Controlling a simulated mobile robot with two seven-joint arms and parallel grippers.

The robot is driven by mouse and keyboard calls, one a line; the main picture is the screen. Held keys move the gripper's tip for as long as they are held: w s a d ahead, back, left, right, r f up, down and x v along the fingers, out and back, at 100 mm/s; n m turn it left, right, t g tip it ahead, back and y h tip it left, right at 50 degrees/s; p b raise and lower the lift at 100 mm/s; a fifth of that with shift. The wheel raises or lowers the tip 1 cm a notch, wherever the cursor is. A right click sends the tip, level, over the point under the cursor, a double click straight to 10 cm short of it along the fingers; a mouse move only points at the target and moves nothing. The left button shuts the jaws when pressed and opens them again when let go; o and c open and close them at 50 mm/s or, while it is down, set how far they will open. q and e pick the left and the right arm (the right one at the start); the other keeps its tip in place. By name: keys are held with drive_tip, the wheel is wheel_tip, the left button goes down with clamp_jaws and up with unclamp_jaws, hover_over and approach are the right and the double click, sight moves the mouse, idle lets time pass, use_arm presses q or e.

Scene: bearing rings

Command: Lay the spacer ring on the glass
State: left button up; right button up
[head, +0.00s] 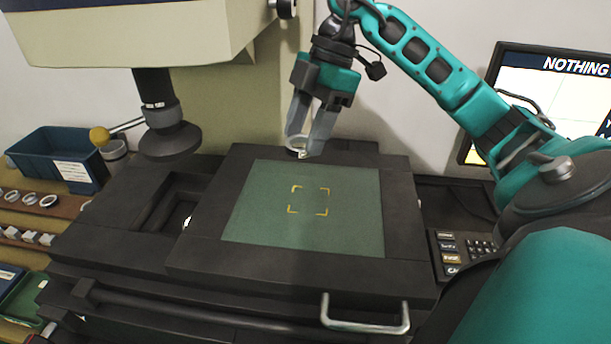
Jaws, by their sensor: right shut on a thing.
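My right gripper (304,142) comes down from the top of the head view over the back edge of the stage. Its grey fingers are shut on a small, pale metal spacer ring (298,152), partly hidden by the fingers. The ring is near the back edge of the glass (260,215); I cannot tell whether it touches anything below. The glass is a green square plate set in a dark frame, with yellow corner marks (309,200) near its middle. Nothing lies on the visible glass. My left gripper is not in view.
The machine's dark round lens head (168,140) hangs left of the glass. A blue bin (52,152) and a rack with several rings (48,201) stand at the left. A metal handle (365,327) is at the front. A monitor (545,85) and keypad (465,250) are at the right.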

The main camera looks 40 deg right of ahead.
drive_tip(key=b, duration=0.1)
hover_over(299, 200)
drive_tip(key=d, duration=0.1)
drive_tip(key=f, duration=0.7)
drive_tip(key=shift+s+d+f, duration=0.15)
drive_tip(key=shift+d+f, duration=0.05)
drive_tip(key=shift+f, duration=1.65)
drive_tip(key=shift+f+b, duration=0.15)
drive_tip(key=shift+b, duration=0.15)
drive_tip(key=o, duration=1.1)
drive_tip(key=shift+r, duration=0.2)
drive_tip(key=p+v, duration=0.1)
drive_tip(key=v, duration=1.1)
